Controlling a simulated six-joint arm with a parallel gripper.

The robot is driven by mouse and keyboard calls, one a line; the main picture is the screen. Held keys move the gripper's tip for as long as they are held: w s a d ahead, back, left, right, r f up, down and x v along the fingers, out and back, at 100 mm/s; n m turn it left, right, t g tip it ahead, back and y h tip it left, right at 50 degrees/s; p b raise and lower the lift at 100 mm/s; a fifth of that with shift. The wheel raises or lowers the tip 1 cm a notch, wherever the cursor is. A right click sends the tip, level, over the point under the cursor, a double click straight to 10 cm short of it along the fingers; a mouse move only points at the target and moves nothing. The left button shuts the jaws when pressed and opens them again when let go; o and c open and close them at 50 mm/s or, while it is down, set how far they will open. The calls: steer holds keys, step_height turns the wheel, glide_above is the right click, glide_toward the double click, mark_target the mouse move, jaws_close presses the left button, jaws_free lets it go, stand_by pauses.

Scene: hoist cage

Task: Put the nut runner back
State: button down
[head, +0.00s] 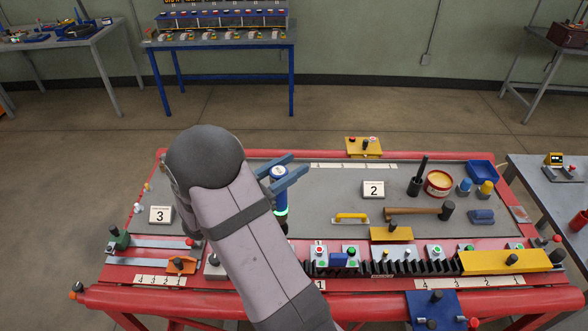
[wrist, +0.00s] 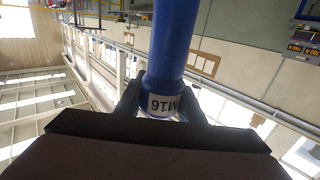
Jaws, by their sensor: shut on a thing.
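The nut runner (head: 280,198) is a blue upright tool with a pale top, a glowing green ring and a dark lower end. My gripper (head: 286,172) is shut around its upper part, over the middle of the red-framed table (head: 330,200). In the wrist view the blue body of the nut runner (wrist: 172,45) stands between my fingers (wrist: 160,102), with a white "M16" label facing the camera. My arm hides part of the table at the left of the tool. I cannot tell whether the lower end touches anything.
Number cards 3 (head: 160,215) and 2 (head: 373,189) stand on the grey top. A black toothed rack (head: 400,268) with button boxes lines the front.

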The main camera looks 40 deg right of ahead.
steer(key=w+a+n+t+y+b, duration=0.1)
steer(key=w+a+n+t+y, duration=0.3)
steer(key=w, duration=1.2)
steer(key=w+a+r+n+t+y+b, duration=0.1)
steer(key=w+a+n+t+y, duration=0.3)
steer(key=w+t, duration=0.7)
steer(key=w+a+n+b, duration=0.1)
steer(key=w+a+n, duration=0.1)
steer(key=w, duration=0.3)
steer(key=shift+w+a+n+t+b, duration=0.25)
steer(key=shift+w+n+t+b, duration=0.1)
steer(key=shift+n, duration=0.45)
steer(key=shift+f, duration=0.15)
steer(key=shift+f+b, duration=0.95)
steer(key=shift+f, duration=0.6)
steer(key=shift+b, duration=0.35)
